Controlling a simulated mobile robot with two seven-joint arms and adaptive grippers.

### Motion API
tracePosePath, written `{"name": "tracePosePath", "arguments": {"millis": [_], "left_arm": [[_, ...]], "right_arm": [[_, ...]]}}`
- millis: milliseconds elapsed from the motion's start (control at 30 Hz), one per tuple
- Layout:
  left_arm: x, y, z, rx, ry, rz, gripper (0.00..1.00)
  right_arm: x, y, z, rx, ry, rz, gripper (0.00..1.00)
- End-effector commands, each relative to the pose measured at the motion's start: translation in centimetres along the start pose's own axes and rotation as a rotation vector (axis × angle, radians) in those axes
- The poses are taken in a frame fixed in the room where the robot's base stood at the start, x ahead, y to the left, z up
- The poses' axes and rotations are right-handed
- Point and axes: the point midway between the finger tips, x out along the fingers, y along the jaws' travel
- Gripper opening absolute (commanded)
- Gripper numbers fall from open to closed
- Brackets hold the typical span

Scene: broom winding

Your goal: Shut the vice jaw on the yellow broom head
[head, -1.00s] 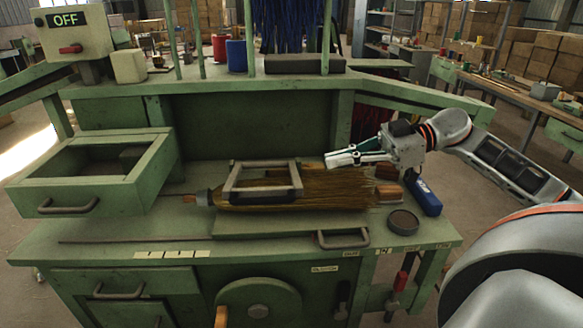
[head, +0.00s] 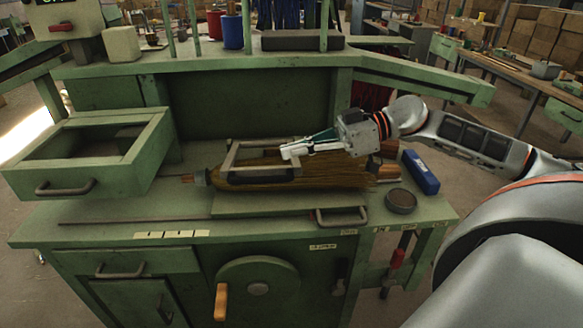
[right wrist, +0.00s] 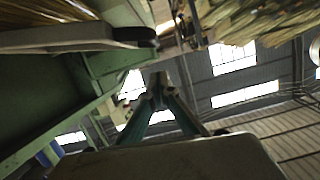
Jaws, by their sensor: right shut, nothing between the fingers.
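The yellow broom head (head: 335,180) lies on its side on the green bench, bristles toward the right; some bristles show in the right wrist view (right wrist: 262,22). The vice jaw, a grey metal frame (head: 228,160), lies across its left part. My right gripper (head: 284,152) is shut and empty, its fingertips pointing left at the frame's upper right corner. I cannot tell whether they touch it. Its fingers meet in the right wrist view (right wrist: 158,78). The arm hides part of the frame's right side and the bristles behind it. My left gripper is not in view.
An open green drawer box (head: 85,165) stands at the left. A blue block (head: 421,172) and a round dark tin (head: 401,201) lie right of the broom. A handle (head: 342,217) and a wheel with an orange grip (head: 257,288) are at the bench front.

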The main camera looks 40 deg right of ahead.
Motion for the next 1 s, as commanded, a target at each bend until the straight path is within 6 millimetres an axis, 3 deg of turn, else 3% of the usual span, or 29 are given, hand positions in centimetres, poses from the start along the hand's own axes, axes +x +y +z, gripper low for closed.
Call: {"name": "tracePosePath", "arguments": {"millis": [67, 200, 400, 800, 1000], "left_arm": [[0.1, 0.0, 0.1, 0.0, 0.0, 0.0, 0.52], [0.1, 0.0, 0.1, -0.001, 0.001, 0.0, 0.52], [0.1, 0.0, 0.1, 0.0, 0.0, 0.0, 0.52], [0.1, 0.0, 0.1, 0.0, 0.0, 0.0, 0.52], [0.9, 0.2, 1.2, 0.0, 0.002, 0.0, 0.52]], "right_arm": [[0.7, 0.0, -0.1, -0.003, 0.0, 0.0, 0.0], [1.1, 0.0, 2.2, 0.004, 0.002, 0.001, 0.0], [1.4, 0.0, 3.7, 0.001, 0.0, 0.001, 0.0], [1.5, 0.0, 3.9, -0.001, -0.001, 0.001, 0.0], [2.2, 0.9, 4.4, -0.044, 0.004, 0.009, 0.0]]}}
